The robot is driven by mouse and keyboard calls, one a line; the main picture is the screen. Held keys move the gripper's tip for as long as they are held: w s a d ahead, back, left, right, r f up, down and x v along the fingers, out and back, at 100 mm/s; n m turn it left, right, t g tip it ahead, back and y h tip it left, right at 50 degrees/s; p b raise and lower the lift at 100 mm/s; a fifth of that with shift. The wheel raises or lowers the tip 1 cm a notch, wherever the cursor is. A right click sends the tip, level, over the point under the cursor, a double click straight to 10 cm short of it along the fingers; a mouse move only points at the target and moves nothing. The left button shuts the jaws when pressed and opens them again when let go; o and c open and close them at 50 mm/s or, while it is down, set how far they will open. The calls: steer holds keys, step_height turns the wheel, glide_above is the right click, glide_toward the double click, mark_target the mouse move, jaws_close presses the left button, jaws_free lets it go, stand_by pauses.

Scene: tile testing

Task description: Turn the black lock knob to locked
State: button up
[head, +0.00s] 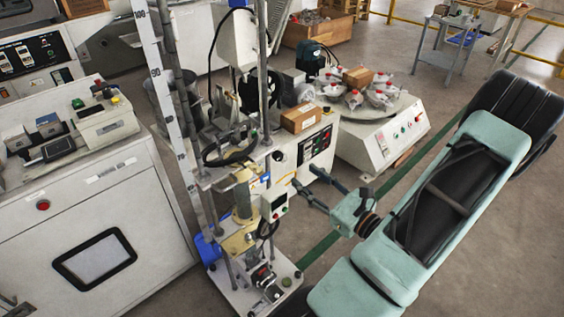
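A white test machine (310,137) with a tall column stands in the middle of the head view. A small round black knob (278,156) sits on its side, left of the control panel. A black handwheel (268,229) is lower down, below a small box with a red display (275,203). I cannot tell for sure which is the lock knob, nor its setting. My gripper (304,176) is open and empty, its two dark fingers spread and pointing left toward the machine. It appears apart from the knob, to its lower right.
A cardboard box (301,118) sits on the machine top. A round turntable machine (384,135) with red-capped items stands behind my arm. A white cabinet (90,220) fills the left. Another bench (447,38) stands at the back right.

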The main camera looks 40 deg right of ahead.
mark_target(280, 158)
steer(key=w, duration=0.3)
steer(key=w+b, duration=0.1)
steer(key=w, duration=0.2)
steer(key=w+b, duration=0.1)
steer(key=w, duration=0.3)
steer(key=shift+a, duration=0.25)
jaws_close()
